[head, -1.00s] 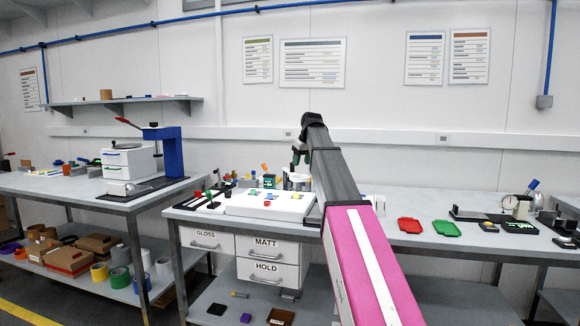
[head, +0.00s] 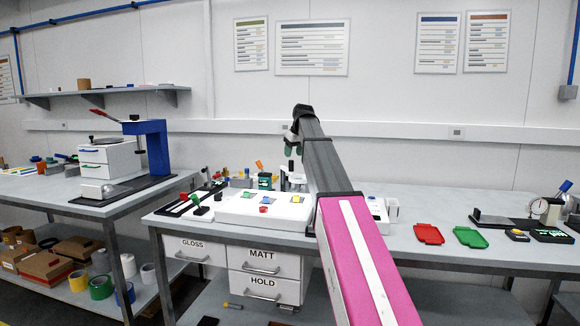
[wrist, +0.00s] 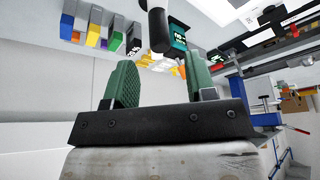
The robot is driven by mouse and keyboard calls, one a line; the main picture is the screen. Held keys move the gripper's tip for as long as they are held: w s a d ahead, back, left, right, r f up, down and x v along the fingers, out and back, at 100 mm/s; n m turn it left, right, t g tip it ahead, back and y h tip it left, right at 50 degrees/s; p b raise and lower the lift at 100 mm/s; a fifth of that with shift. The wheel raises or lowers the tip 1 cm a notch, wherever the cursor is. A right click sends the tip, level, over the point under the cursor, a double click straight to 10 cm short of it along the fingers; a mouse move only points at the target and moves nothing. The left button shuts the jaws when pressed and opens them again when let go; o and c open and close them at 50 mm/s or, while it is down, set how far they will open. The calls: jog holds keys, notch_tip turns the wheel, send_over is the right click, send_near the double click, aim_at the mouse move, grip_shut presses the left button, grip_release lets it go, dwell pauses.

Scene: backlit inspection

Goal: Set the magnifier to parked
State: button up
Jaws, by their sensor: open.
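My gripper (head: 294,150) is at the back of the bench, above a dark upright knob or handle (head: 292,167) on a white stand (head: 295,182). In the wrist view my gripper's green fingers (wrist: 160,70) are apart, with nothing clearly held between them. A black cylinder (wrist: 157,30) shows beyond the fingertips, roughly in line with the gap; contact cannot be told. I cannot tell for sure which part is the magnifier, or its setting. My arm hides part of the bench right of the stand.
A white panel (head: 235,211) with small coloured pieces lies in front of the stand. A teal display block (head: 265,182) is just left of it. A blue press (head: 155,148) stands on the left bench.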

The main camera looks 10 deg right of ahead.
aim_at(290, 165)
jog(key=x, duration=0.7)
grip_shut()
